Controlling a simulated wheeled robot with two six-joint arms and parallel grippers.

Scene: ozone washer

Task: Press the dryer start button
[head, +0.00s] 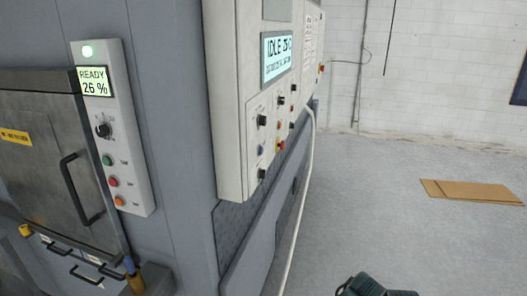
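A narrow light control panel (117,130) is on the grey machine at the left. Its display (95,83) reads READY 26 %, and a pale green lamp (88,52) glows above it. Below are a black knob (102,130), a green button (107,160), a red button (113,182) and an orange button (119,201). Their labels are too small to read. A larger cabinet (228,110) in the middle has a display (276,56) reading IDLE with a temperature, and several small knobs and buttons. I cannot make out a dryer label on either panel. I see neither gripper's fingers.
A metal door (35,140) with a black handle (75,188) is left of the narrow panel. A pale pipe (300,190) runs down beside the cabinet. Flat cardboard (470,191) lies on the open floor at right. A dark green object (375,287) shows at the bottom edge.

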